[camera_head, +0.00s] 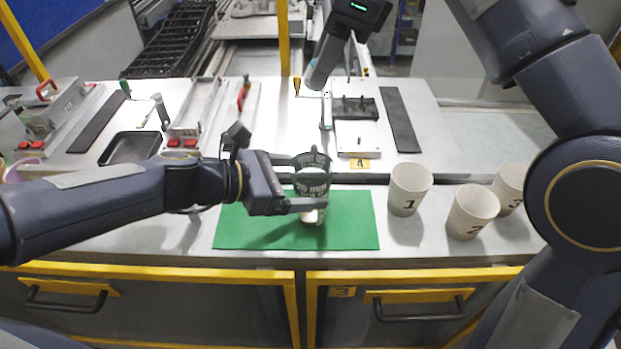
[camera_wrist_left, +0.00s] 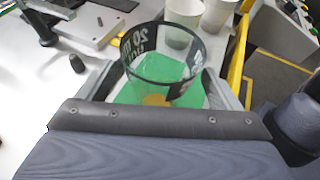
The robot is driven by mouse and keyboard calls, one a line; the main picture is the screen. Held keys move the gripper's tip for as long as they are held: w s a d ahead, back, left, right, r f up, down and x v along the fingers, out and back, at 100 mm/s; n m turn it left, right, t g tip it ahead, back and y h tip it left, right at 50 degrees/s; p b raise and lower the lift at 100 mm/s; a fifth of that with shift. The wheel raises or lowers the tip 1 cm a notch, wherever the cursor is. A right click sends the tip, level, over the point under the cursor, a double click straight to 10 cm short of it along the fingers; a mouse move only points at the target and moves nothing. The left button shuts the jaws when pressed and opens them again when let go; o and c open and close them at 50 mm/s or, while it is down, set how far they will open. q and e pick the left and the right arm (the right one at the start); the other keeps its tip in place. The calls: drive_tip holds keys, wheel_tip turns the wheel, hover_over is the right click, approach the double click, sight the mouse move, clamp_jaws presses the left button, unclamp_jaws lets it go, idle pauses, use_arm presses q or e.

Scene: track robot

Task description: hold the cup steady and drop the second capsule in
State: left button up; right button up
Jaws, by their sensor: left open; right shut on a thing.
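A clear cup with dark printing (camera_head: 312,182) stands upright near the middle of the green mat (camera_head: 352,225). My left gripper (camera_head: 305,182) is open, with a finger on each side of the cup; I cannot tell if they touch it. The cup also shows in the left wrist view (camera_wrist_left: 165,62), with something yellow-brown seen through its bottom. My right gripper (camera_head: 322,78) is above and behind the cup, pointing down. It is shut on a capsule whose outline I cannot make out. A small dark tapered piece (camera_wrist_left: 75,62) shows left of the cup in the left wrist view.
White cups numbered 1 (camera_head: 409,190), 2 (camera_head: 472,212) and 3 (camera_head: 509,187) stand right of the mat. A white board with a dark fixture (camera_head: 354,107) lies behind the mat. A black tray (camera_head: 130,148) is at the back left. The mat's front right is clear.

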use_arm(q)
drive_tip(key=shift+x, duration=1.15)
drive_tip(key=c, duration=1.2)
use_arm(e)
wheel_tip(320, 180, down, 8)
drive_tip(key=a+h, duration=0.1)
drive_tip(key=h, duration=0.3)
drive_tip(key=shift+a, duration=0.15)
